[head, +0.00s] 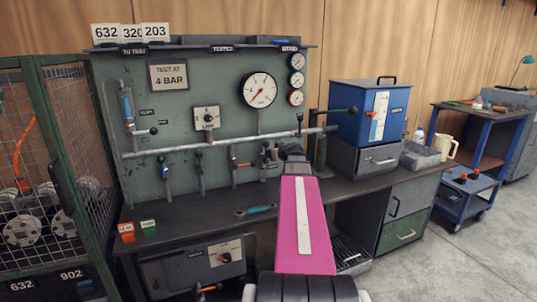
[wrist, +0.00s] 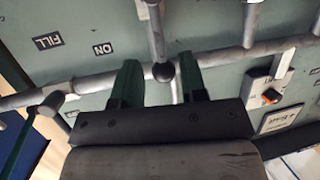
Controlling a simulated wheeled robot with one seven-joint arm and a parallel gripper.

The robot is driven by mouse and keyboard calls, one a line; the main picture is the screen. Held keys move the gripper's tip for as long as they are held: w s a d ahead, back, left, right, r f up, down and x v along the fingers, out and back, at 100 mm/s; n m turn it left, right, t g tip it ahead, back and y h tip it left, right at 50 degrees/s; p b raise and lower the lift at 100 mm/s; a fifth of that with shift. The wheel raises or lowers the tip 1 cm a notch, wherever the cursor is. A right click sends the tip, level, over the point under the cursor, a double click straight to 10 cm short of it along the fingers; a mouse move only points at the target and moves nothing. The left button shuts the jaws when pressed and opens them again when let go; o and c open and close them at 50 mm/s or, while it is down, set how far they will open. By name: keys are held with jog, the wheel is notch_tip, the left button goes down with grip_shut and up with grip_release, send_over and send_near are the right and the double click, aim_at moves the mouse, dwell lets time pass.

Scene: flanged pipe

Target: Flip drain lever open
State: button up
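In the wrist view, my gripper (wrist: 158,65) is open, with its two green fingers spread apart in front of the panel's grey pipe. A metal lever with a black ball knob (wrist: 163,72) shows between the fingertips; the fingers do not appear closed on it. I cannot read a drain label by this lever. In the head view, my gripper is small and partly hidden behind my pink arm, near the right part of the pipe (head: 225,141). I cannot tell which lever is the drain one.
The green panel carries a large gauge (head: 259,90), a "TEST AT 4 BAR" sign (head: 168,76) and several other levers. A blue box (head: 368,112) stands right of the panel. A wire cage (head: 60,150) stands left.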

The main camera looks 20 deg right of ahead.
jog(key=v, duration=0.5)
jog(key=shift+s, duration=0.2)
dwell(0.3)
